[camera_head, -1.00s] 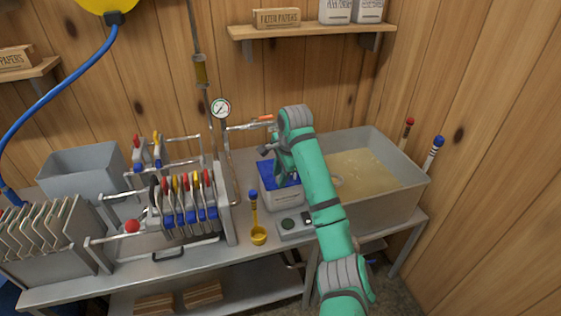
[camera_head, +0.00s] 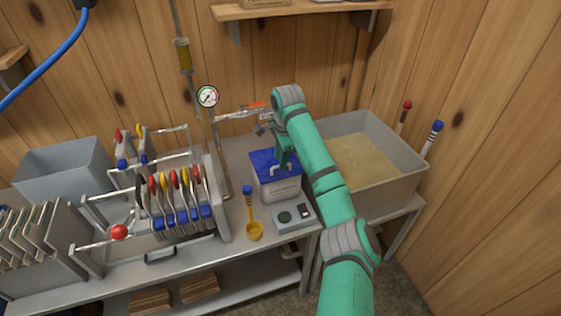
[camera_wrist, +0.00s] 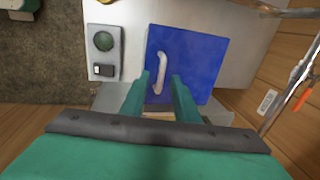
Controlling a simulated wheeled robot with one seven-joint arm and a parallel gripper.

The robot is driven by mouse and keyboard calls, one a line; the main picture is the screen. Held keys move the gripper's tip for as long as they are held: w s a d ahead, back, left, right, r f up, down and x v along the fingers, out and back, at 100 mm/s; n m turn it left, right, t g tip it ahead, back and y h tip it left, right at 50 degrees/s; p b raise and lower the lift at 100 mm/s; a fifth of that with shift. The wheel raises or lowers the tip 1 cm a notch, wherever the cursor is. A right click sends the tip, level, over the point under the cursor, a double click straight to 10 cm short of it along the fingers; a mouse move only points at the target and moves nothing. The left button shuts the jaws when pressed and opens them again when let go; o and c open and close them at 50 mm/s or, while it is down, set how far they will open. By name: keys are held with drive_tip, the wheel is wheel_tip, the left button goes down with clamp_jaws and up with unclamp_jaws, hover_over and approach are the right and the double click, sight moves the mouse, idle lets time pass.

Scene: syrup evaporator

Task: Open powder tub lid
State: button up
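The powder tub (camera_head: 279,190) is a pale box on the bench, between the filter press and the large pan. Its flat blue lid (camera_head: 262,160) lies on top and looks closed. A pale bar handle (camera_wrist: 160,60) stands on the lid and runs lengthwise in the wrist view. My gripper (camera_wrist: 157,83) is above the lid, its two green fingers apart. The fingertips are at the near end of the handle, one on each side in the picture. I cannot tell whether they touch it. In the head view my arm hides part of the lid.
The large pan (camera_head: 400,180) stands to the right, the filter press (camera_head: 185,205) to the left. A pipe with an orange-handled valve (camera_wrist: 302,100) runs behind.

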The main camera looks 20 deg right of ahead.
drive_tip(key=shift+w+d+f, duration=0.1)
drive_tip(key=shift+w+f, duration=0.05)
drive_tip(key=shift+f, duration=0.45)
drive_tip(key=shift+w+f, duration=0.15)
drive_tip(key=shift+f, duration=0.4)
clamp_jaws()
